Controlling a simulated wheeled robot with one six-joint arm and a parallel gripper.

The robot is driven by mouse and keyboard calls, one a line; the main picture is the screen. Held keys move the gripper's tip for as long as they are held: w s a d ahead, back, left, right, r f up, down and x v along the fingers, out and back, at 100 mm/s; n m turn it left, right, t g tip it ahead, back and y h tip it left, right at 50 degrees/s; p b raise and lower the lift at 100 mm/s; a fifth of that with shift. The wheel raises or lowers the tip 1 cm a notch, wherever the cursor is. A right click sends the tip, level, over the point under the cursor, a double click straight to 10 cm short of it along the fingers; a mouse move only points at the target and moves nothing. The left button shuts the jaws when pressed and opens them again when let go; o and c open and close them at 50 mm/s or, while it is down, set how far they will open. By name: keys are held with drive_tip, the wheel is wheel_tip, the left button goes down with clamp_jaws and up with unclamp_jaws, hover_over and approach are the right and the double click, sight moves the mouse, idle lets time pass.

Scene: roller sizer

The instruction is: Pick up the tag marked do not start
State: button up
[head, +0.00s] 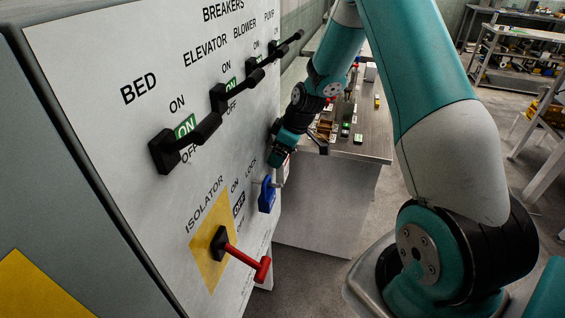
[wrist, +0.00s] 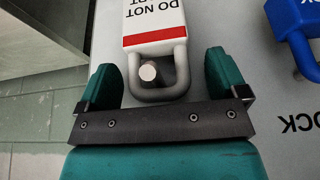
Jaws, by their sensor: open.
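The do-not-start tag (wrist: 155,22) is white with a red band and hangs by a grey loop from a round peg (wrist: 148,72) on the panel. It reads upside down in the wrist view. My gripper (wrist: 163,80) is open, with one teal finger on each side of the loop and clear gaps to both. In the head view my gripper (head: 282,152) is at the panel's right edge, above the blue lock. A small pale part of the tag (head: 283,174) shows below it; the rest is hard to make out.
A blue padlock (head: 267,194) hangs close beside the tag; it also shows in the wrist view (wrist: 296,28). The red isolator handle (head: 245,252) and several black breaker levers (head: 188,143) stick out from the panel. A bench (head: 350,150) with small items stands behind.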

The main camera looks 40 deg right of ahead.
drive_tip(key=shift+w+f, duration=0.1)
drive_tip(key=shift+f, duration=0.15)
drive_tip(key=c, duration=1.3)
drive_tip(key=shift+r, duration=0.2)
